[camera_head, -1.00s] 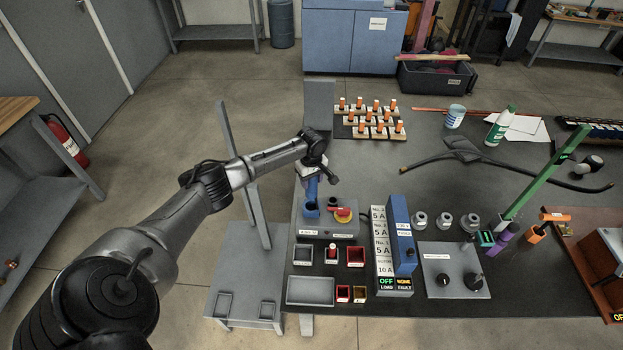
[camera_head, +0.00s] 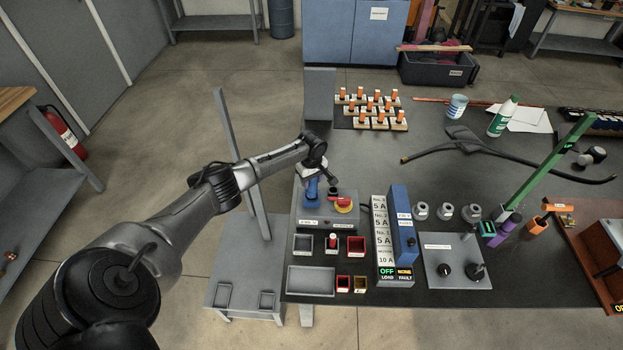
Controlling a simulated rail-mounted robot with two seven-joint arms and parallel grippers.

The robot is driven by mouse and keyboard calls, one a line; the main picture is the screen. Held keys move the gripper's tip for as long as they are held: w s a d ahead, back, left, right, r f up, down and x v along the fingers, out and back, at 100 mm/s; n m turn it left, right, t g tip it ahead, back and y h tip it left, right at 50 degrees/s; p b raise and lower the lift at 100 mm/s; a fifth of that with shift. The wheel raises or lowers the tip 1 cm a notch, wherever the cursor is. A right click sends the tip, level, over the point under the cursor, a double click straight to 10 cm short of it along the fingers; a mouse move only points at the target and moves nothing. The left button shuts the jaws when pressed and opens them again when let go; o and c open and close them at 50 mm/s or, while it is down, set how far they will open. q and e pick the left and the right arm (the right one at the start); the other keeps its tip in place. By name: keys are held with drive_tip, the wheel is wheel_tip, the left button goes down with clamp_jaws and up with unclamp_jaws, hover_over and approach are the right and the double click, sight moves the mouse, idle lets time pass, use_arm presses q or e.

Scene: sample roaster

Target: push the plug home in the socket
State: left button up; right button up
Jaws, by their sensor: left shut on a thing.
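My left gripper (camera_head: 314,174) is shut on a blue plug (camera_head: 311,188), held upright. The gripper partly hides the plug's top. The plug's lower end meets the blue socket (camera_head: 310,203) on the left of a grey box (camera_head: 327,220). They look in line and overlapping, but I cannot tell how deep the plug sits. My right gripper is not in view.
A blue block (camera_head: 402,222) and a labelled white strip (camera_head: 382,232) stand further right. Small trays (camera_head: 311,281) lie in front. A grey post (camera_head: 238,160) rises beside my left arm.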

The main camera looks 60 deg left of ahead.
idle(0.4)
use_arm(q)
drive_tip(key=shift+p, duration=0.3)
idle(0.4)
drive_tip(key=shift+p, duration=0.55)
drive_tip(key=shift+f+b, duration=0.3)
drive_tip(key=shift+f, duration=0.2)
idle(0.5)
drive_tip(key=shift+f+b, duration=0.85)
drive_tip(key=shift+f, duration=0.7)
drive_tip(key=o, duration=1.1)
